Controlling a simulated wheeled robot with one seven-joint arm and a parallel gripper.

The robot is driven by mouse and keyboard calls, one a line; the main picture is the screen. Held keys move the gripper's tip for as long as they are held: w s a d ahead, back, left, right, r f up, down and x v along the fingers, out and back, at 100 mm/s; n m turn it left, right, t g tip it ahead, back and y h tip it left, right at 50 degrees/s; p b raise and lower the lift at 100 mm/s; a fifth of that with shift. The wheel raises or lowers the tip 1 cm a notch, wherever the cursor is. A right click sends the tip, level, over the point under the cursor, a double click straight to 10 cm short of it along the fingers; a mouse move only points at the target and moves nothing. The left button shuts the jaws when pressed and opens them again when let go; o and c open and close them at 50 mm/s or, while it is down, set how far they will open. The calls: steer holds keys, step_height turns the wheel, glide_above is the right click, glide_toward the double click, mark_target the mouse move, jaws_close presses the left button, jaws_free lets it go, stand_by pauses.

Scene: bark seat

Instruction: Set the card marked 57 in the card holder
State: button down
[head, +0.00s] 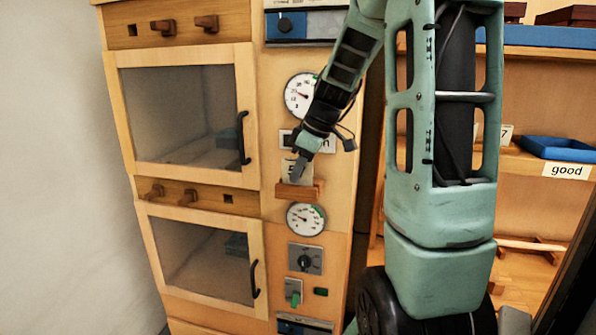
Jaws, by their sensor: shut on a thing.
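My gripper (300,174) is in front of the tall wooden panel, pointing down and shut on a pale card (288,168). The fingers cover much of the card; only part of a dark mark, like a 5, shows. The card is upright, just above a small brown wooden card holder (284,191) on the panel. Its lower edge appears to meet the holder's top, but I cannot tell whether it sits in the slot.
Round gauges sit above (297,92) and below (306,219) the holder. Two glass-fronted doors (180,115) with dark handles are left. A shelf at right bears a blue tray (556,148) and a "good" label (566,171).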

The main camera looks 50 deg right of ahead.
steer(key=c, duration=1.5)
jaws_free()
steer(key=b+v, duration=0.3)
steer(key=v, duration=1.4)
steer(key=shift+r, duration=0.2)
